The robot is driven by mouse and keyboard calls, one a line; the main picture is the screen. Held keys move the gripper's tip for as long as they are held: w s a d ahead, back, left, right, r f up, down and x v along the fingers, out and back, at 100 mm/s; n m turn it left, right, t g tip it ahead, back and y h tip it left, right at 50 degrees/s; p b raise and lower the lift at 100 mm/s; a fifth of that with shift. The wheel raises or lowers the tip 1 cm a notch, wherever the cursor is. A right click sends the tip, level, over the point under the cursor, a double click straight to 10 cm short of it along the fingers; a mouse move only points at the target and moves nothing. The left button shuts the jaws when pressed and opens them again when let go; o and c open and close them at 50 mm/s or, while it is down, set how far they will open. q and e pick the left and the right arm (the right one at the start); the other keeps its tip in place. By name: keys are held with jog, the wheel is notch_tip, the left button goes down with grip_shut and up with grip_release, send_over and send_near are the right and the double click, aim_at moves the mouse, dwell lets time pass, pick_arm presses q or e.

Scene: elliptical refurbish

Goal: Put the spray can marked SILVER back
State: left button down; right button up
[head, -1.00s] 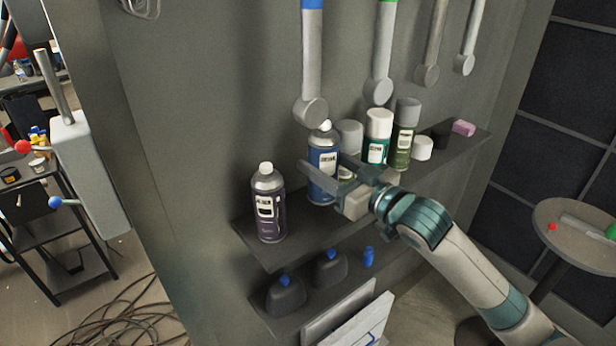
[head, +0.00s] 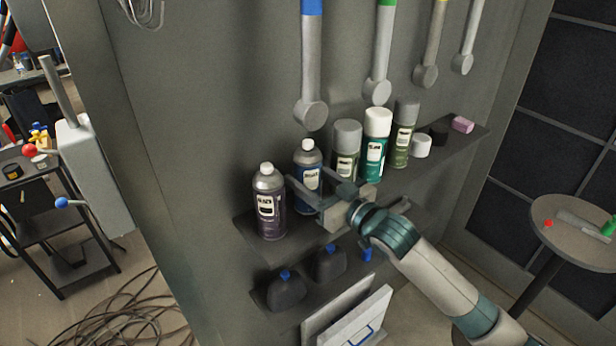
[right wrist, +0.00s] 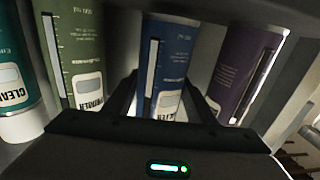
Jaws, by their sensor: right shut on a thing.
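A blue spray can (head: 308,180) with a grey shoulder and white nozzle is upright in the row on the upper shelf (head: 262,245). My right gripper (head: 307,190) is shut on it, one finger on each side; the right wrist view shows the blue can (right wrist: 168,65) between the fingers. Its label is partly covered and I cannot read its full wording. Whether its base touches the shelf is hard to tell. A purple can (head: 268,205) stands to its left, and an olive can (head: 346,165) marked PRIMER to its right. My left gripper is not in view.
A teal can (head: 375,160) marked CLEAR, a green can (head: 402,148), a white cap (head: 421,146) and a pink block (head: 462,124) stand farther right. Dark bottles (head: 287,290) stand on the lower shelf.

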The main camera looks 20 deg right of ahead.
jog(key=shift+f, duration=0.3)
jog(key=shift+f, duration=0.2)
jog(key=o, duration=1.1)
jog(key=shift+o, duration=0.2)
jog(key=shift+r, duration=0.2)
jog(key=shift+s+d+f+b, duration=0.2)
jog(key=shift+s+d+b, duration=0.1)
jog(key=shift+s, duration=0.25)
jog(key=b+v, duration=0.3)
jog(key=v, duration=0.7)
jog(key=shift+s, duration=0.4)
